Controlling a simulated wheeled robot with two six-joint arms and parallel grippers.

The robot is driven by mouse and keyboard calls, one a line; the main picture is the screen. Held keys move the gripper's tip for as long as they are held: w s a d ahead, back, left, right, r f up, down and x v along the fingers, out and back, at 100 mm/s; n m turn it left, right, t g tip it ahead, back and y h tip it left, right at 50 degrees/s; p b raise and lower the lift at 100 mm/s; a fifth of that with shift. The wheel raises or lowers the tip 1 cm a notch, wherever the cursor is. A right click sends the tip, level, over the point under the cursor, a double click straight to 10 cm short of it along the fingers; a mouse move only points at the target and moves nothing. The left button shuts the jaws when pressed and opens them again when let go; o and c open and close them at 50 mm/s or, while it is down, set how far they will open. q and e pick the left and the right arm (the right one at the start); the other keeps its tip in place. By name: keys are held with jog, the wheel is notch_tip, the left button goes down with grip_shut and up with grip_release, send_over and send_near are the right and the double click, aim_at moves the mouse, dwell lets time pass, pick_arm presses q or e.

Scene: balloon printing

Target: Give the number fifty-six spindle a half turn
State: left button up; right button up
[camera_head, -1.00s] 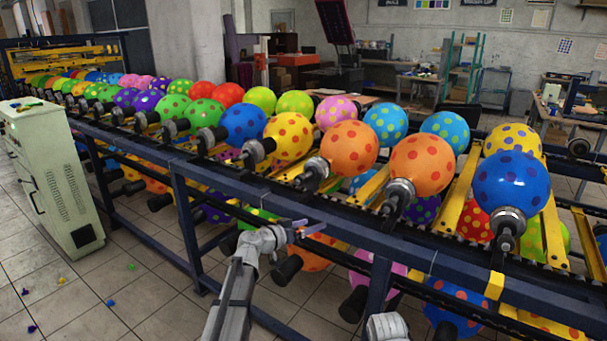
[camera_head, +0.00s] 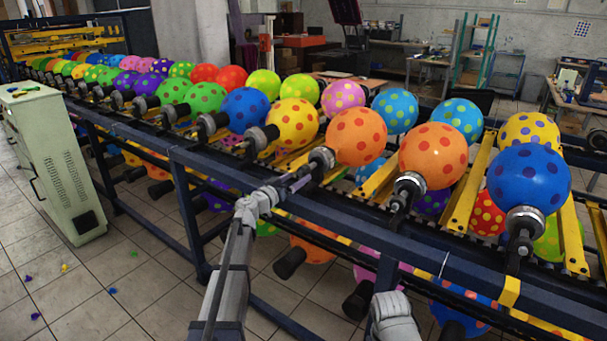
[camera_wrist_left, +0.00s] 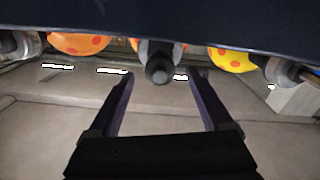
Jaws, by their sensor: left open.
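My left gripper (camera_head: 300,178) is at the front rail of the machine in the head view. It is near the spindle (camera_head: 318,163) under an orange balloon with red dots (camera_head: 356,137). In the left wrist view, the two dark fingers (camera_wrist_left: 160,78) are spread apart, with nothing gripped. A dark round spindle end (camera_wrist_left: 158,70) shows between and just beyond the fingertips. I cannot read any number on the spindles, so I cannot tell which is fifty-six.
The dark blue front rail (camera_head: 440,262) runs along the machine, with a row of similar spindles and dotted balloons above and more below. A pale green cabinet (camera_head: 55,165) stands at left. The tiled floor (camera_head: 110,275) in front is mostly clear.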

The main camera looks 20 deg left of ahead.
aim_at(300, 176)
pick_arm(q)
jog(key=x, duration=0.4)
jog(key=shift+w+d, duration=0.1)
jog(key=shift+w, duration=0.25)
grip_shut()
dwell(0.4)
